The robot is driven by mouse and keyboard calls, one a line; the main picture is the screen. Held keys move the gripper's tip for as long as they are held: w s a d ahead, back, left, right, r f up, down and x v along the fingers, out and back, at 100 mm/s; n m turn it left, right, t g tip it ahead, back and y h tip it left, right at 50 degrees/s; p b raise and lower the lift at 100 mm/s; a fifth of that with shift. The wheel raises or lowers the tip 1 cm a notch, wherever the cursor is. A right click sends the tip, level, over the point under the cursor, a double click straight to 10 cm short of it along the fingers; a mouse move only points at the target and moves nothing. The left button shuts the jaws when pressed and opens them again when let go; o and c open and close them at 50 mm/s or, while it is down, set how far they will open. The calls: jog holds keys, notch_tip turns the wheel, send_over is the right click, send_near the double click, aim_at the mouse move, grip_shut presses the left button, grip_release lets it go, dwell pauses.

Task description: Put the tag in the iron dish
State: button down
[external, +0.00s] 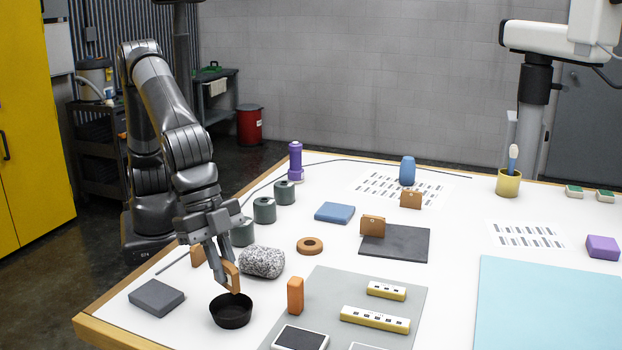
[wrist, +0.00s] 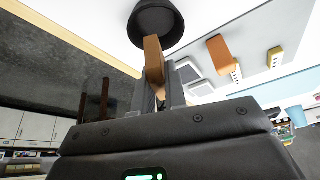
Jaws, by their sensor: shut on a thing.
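My gripper (external: 224,273) is shut on an orange-brown tag (external: 233,278). The tag hangs upright from the fingertips, its lower end just above the rim of the black iron dish (external: 231,321). The dish is round and stands near the front left of the table; no object shows inside it, though its floor is only partly visible. In the wrist view, the tag (wrist: 153,57) sticks out from between the fingers (wrist: 160,92), and its far end overlaps the edge of the dish (wrist: 150,38).
A grey block (external: 156,297) lies left of the dish and a speckled stone (external: 262,262) behind it. An orange block (external: 295,295) stands to the right, at the edge of a grey mat (external: 405,290). Similar brown tags stand farther back, one on a dark slab (external: 405,243).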

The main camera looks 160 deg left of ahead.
aim_at(227, 287)
jog(key=shift+a+f, duration=0.15)
jog(key=shift+f, duration=1.9)
jog(key=shift+f, duration=0.4)
jog(key=c, duration=1.5)
grip_release()
jog(key=shift+o, duration=0.2)
